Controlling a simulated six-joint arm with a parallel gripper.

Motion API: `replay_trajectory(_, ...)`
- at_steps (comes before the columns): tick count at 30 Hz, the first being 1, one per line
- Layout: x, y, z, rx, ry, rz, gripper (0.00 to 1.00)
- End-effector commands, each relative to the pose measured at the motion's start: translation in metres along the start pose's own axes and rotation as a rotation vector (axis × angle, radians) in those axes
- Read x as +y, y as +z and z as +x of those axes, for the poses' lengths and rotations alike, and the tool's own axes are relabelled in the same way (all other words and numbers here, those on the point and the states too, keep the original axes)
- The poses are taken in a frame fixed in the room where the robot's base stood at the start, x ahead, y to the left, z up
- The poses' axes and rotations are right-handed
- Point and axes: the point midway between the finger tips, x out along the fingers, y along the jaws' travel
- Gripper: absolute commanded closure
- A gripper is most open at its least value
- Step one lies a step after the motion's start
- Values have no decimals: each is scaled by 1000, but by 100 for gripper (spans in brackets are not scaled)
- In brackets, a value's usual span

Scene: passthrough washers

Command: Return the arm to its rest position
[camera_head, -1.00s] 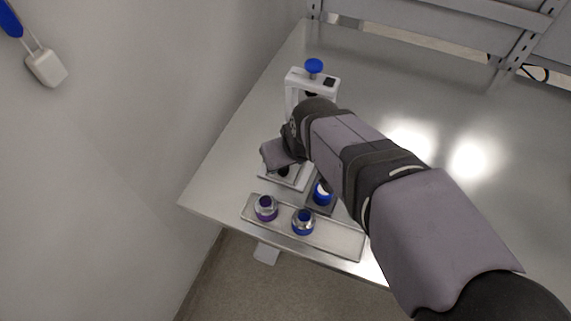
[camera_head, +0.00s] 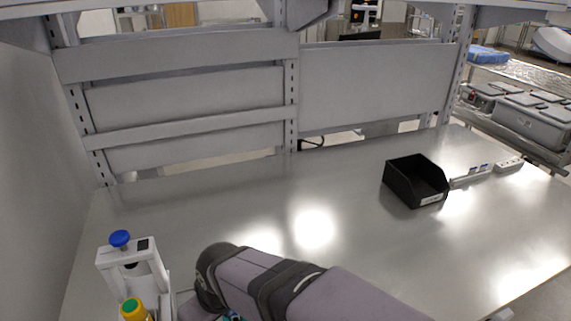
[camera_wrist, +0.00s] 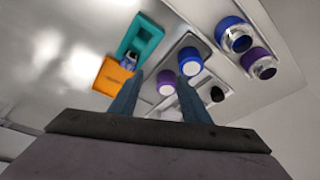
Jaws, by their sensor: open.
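My gripper (camera_wrist: 158,100) shows in the wrist view with its two fingers apart and nothing between them. It points over the table, with parts in view beyond the fingertips. In the head view my arm (camera_head: 290,287) crosses the bottom edge, and the gripper end is mostly cut off by the frame. A teal holder (camera_wrist: 140,38) and an orange block (camera_wrist: 113,78) lie left of the fingers in the wrist view. A blue-capped part (camera_wrist: 190,61) and a purple-capped part (camera_wrist: 166,82) are near the right finger.
A white stand with a blue knob (camera_head: 120,239) and a yellow part with a green top (camera_head: 132,308) are left of my arm. A tray holds blue (camera_wrist: 236,37) and purple (camera_wrist: 259,61) ringed parts. A black bin (camera_head: 415,181) stands right; mid-table is clear.

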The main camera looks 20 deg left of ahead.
Motion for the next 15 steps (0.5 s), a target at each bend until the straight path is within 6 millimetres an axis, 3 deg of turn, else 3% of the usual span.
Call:
replay_trajectory(1,35,18,-4,-17,24,79,57)
replay_trajectory(6,124,94,-18,-78,89,327,57)
replay_trajectory(10,171,163,-32,-124,131,523,57)
replay_trajectory(15,202,258,-50,-179,173,783,57)
